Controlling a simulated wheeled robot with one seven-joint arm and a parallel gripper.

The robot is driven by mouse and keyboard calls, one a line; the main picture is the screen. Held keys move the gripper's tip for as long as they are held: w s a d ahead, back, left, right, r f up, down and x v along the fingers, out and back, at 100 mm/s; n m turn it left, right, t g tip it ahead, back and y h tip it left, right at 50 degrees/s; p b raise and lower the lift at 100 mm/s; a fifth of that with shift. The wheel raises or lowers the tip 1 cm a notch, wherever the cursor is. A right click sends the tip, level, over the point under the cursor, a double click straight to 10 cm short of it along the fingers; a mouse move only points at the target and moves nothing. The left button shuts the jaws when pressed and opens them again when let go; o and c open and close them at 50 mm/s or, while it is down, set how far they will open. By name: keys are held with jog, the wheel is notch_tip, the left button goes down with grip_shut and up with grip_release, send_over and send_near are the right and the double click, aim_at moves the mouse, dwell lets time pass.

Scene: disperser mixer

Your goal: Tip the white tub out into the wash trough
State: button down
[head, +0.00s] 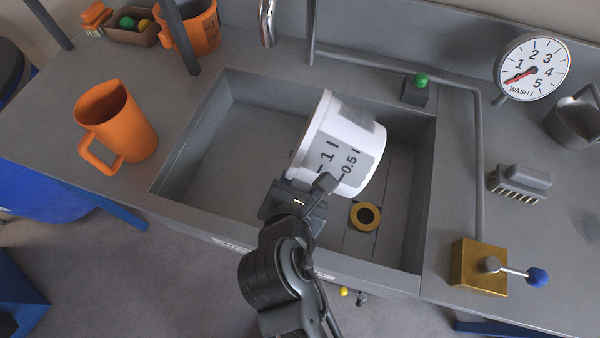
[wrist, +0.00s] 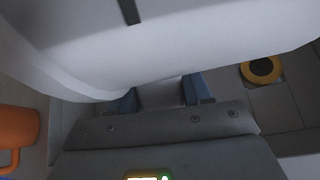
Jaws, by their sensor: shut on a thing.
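The white tub (head: 342,140), with level marks 1 and 0.5 on its side, is over the wash trough (head: 165,178) in the head view. It is tilted, its rim toward the left and its inside turned away from view. My gripper (head: 306,200) is shut on the tub's near lower side. In the wrist view the tub (wrist: 170,50) fills the upper part, with the gripper fingers (wrist: 160,95) against it. The trough floor shows a brass drain ring (head: 364,215) with a dark hole, right of my gripper. Whether anything is in the tub is hidden.
An orange jug (head: 125,128) stands left of the trough. Right of it are a brass block with a blue-knobbed lever (head: 480,266), a brush (head: 519,183), a dial (head: 532,68) and a green button (head: 421,80). A tap (head: 267,22) rises behind the trough.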

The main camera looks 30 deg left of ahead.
jog(key=shift+f+n+h+p, duration=0.4)
jog(key=shift+n+h+p, duration=0.15)
jog(key=shift+p, duration=0.55)
jog(key=shift+h+p, duration=0.25)
jog(key=shift+p, duration=0.15)
jog(key=shift+f+n+t+h+p, duration=0.1)
jog(key=shift+n+t+h+p, duration=0.2)
jog(key=shift+n+h+p, duration=0.75)
jog(key=shift+m+y+p, duration=0.35)
jog(key=shift+m+p, duration=0.05)
jog(key=shift+p, duration=0.05)
jog(key=shift+f+n+h, duration=0.15)
jog(key=shift+n+h, duration=0.15)
jog(key=shift+h, duration=0.1)
